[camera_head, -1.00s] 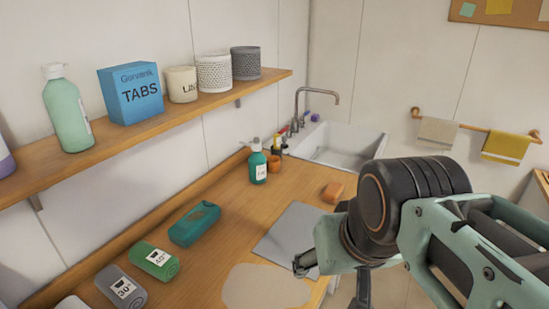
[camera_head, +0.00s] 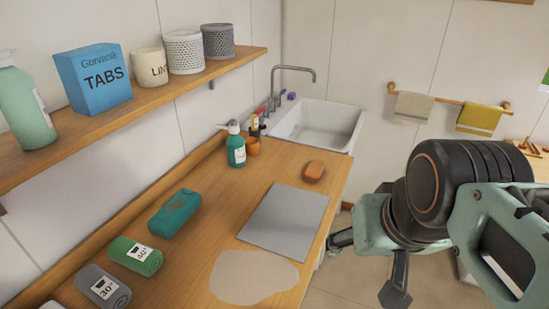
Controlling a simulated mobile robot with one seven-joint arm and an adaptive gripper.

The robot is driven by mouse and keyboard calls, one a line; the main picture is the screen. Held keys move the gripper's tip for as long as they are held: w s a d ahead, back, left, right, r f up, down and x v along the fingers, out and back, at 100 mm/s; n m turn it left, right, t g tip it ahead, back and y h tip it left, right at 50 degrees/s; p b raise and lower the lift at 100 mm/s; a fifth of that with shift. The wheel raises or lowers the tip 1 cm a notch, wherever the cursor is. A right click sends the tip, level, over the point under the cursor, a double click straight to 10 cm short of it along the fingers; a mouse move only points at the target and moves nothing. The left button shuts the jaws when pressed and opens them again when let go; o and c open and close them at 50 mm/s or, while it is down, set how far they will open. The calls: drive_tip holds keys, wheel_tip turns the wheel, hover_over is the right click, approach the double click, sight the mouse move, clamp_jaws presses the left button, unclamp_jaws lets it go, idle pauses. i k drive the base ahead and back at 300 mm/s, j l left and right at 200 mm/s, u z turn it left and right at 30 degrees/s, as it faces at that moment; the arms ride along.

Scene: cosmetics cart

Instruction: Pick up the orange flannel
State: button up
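No cloth that is plainly an orange flannel shows. A small orange block (camera_head: 314,171) lies on the counter near the sink; I cannot tell whether it is folded cloth, sponge or soap. A mustard-yellow towel (camera_head: 480,119) hangs on the wall rail at the right. My gripper (camera_head: 366,272) is at the lower right, beyond the counter's right edge. Its two dark fingers are spread apart with nothing between them. It is apart from the orange block and the towel. My arm hides part of the right side.
The sink (camera_head: 318,125) is behind. A shelf (camera_head: 160,97) runs along the left wall.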

sight(316, 170)
drive_tip(key=i+l+u, duration=0.4)
drive_tip(key=i+l, duration=0.3)
drive_tip(key=i+l+u, duration=0.2)
drive_tip(key=l, duration=0.25)
drive_tip(key=i+l+u, duration=0.2)
drive_tip(key=i+l, duration=0.15)
drive_tip(key=l, duration=0.1)
